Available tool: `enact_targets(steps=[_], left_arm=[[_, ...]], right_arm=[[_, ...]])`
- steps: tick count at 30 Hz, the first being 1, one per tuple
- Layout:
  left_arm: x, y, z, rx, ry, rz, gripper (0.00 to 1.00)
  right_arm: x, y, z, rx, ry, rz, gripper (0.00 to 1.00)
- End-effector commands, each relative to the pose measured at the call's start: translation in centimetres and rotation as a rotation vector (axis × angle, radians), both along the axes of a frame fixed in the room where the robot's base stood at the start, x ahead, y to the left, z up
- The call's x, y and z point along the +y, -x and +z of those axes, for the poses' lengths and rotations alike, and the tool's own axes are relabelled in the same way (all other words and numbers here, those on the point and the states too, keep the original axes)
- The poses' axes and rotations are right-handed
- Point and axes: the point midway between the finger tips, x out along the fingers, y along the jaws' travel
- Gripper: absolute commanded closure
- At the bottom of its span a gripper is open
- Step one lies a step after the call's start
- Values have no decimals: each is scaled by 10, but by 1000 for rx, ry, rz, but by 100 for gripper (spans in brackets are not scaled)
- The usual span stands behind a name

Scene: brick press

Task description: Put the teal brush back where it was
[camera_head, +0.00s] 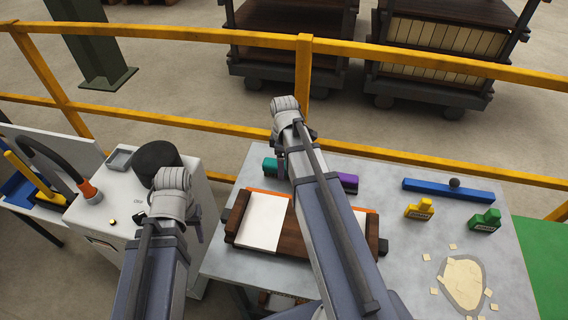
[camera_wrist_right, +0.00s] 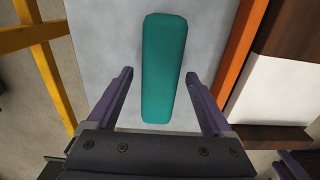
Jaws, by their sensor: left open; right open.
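The teal brush (camera_head: 270,166) lies on the grey table (camera_head: 400,160) near its back left edge, behind the brown wooden mould (camera_head: 236,216). My right arm partly covers it in the head view. In the right wrist view the teal brush (camera_wrist_right: 165,60) lies lengthwise, its near end between the fingers of my right gripper (camera_wrist_right: 160,75). That gripper is open, with a gap on both sides of the brush. My left gripper (camera_head: 198,230) is open and empty, beside the white cabinet and apart from the brush.
A purple block (camera_head: 349,183) lies right of my right arm. A blue bar (camera_head: 430,189), a yellow stamp (camera_head: 419,209), a green stamp (camera_head: 486,220) and a clay-coloured patch (camera_head: 463,280) are on the right. A yellow railing (camera_head: 400,156) runs behind the table.

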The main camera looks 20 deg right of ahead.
Motion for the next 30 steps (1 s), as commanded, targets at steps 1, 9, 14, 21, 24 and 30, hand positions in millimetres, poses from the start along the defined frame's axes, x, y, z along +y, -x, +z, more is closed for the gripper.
enact_targets(steps=[1,9,14,21,24,30], left_arm=[[0,0,14,0,0,0,48],[0,0,55,0,0,0,48],[0,0,79,0,0,0,48],[0,0,101,0,0,0,48],[0,0,103,0,0,0,48],[0,0,101,0,0,0,48]], right_arm=[[0,0,14,0,0,0,15],[0,0,55,0,0,0,15],[0,0,79,0,0,0,15],[0,0,101,0,0,0,15],[0,0,102,0,0,0,15],[24,9,101,6,6,-37,15]])
